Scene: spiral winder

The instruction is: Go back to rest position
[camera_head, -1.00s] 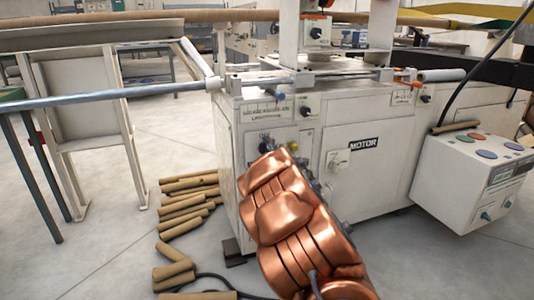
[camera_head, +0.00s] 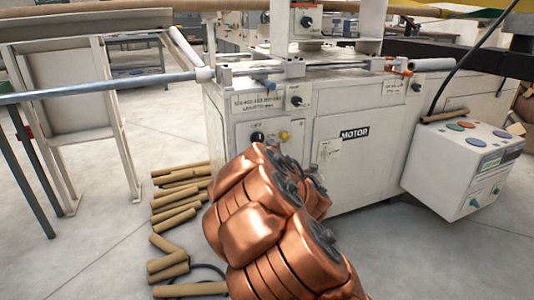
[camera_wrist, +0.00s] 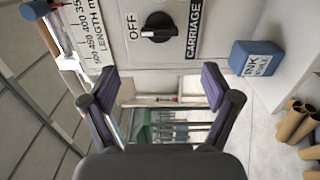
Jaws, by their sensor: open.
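My gripper (camera_wrist: 160,92) is open and empty in the wrist view, its two dark fingers spread apart. Beyond the fingertips is a white panel with a black carriage knob (camera_wrist: 159,27), turned toward neither finger and untouched. In the head view my copper-coloured arm reaches up from the bottom toward the front of the white winder cabinet (camera_head: 370,170). The gripper itself is hidden behind the arm there.
Cardboard tubes (camera_head: 178,200) lie on the floor left of the cabinet. A control box (camera_head: 462,165) with coloured buttons stands at the right. A blue ink box (camera_wrist: 257,60) shows in the wrist view. A steel bar (camera_head: 100,90) crosses the left. Floor at the lower left is clear.

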